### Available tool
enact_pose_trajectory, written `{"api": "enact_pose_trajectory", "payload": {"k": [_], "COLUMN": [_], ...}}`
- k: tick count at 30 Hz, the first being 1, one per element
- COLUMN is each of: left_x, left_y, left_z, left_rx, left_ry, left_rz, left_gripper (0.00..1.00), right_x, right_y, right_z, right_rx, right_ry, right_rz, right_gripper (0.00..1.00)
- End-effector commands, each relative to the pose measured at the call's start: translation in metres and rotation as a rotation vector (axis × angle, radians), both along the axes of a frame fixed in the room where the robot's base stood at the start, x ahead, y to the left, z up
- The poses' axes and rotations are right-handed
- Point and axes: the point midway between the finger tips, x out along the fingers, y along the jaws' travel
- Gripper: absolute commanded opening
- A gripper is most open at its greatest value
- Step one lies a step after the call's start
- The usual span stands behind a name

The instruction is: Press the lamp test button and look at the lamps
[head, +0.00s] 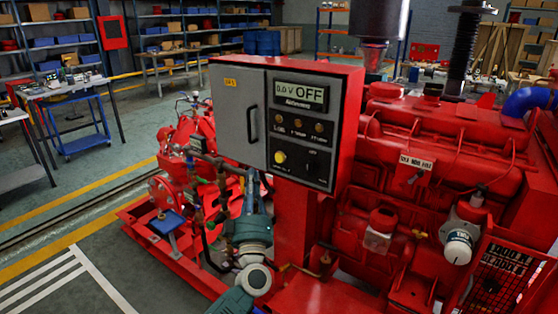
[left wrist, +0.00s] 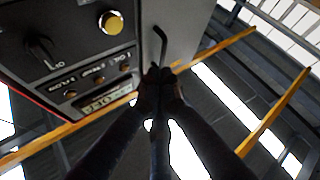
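The red control panel (head: 343,85) has a dark face with a lit display (head: 300,95) reading "0.0 V OFF". Below it is a row of three small round lamps (head: 297,122) of dull amber, which look unlit. A yellow round button (head: 279,157) sits lower left on the face, beside a black rotary switch (head: 312,165). Its label is too small to read. My right gripper is out of view.
The grey cabinet door (head: 238,100) with its black handle (head: 251,122) is left of the panel face. Red pump piping (head: 195,140) and the red engine (head: 430,140) flank the panel's post. Open floor lies at the left.

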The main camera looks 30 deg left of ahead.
Motion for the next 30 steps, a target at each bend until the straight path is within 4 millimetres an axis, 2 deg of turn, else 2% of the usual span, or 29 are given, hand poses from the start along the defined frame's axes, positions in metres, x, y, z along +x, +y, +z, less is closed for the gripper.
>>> {"api": "enact_pose_trajectory", "payload": {"k": [6, 10, 22, 30], "left_x": [0.002, 0.01, 0.064, 0.085], "left_y": [0.0, -0.001, -0.006, -0.007], "left_z": [-0.001, -0.002, -0.003, -0.001], "left_rx": [0.001, 0.001, 0.001, 0.002], "left_ry": [0.001, -0.001, -0.002, 0.002], "left_rz": [-0.001, -0.001, -0.002, 0.0], "left_gripper": [0.0, 0.0, 0.0, 0.0], "right_x": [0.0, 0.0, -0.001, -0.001], "right_y": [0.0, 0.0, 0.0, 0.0], "right_z": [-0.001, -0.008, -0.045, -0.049], "right_rx": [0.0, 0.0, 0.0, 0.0], "right_ry": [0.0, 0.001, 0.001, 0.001], "right_rz": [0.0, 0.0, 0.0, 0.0], "right_gripper": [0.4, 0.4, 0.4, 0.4]}}
